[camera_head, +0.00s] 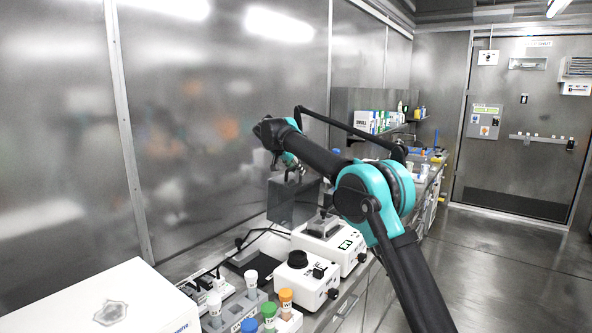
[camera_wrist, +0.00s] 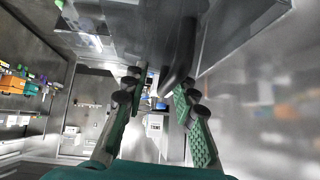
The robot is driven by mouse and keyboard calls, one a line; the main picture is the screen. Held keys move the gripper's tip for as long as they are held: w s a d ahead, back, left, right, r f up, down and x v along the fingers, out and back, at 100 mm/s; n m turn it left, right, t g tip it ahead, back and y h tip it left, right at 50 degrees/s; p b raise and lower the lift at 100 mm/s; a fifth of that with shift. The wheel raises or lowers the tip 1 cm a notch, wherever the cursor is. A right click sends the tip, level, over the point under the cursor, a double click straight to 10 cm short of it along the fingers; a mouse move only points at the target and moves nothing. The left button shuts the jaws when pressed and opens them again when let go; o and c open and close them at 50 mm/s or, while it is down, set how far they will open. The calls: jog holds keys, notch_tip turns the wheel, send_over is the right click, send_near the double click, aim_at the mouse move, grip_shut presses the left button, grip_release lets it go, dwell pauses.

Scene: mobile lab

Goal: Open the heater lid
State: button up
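A dark, glossy box (camera_head: 292,203), which looks like the heater, stands on the bench against the metal wall. My gripper (camera_head: 294,174) is just above it in the head view, small and partly hidden by my arm. In the wrist view, my gripper (camera_wrist: 160,92) has its two green fingers spread apart. A dark curved bar (camera_wrist: 182,52), which looks like the lid handle, reaches down from a shiny grey surface (camera_wrist: 220,30) near the right finger. I cannot tell whether they touch. The lid appears closed, though its edge is not clear.
White devices, one with a grey block on top (camera_head: 322,226) and one with a black knob (camera_head: 299,262), stand in front of the box. A tube rack (camera_head: 243,309) and a white case (camera_head: 98,301) are nearer. The floor at right (camera_head: 480,270) is clear.

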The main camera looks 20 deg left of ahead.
jog(key=shift+r, duration=0.1)
jog(key=v, duration=1.2)
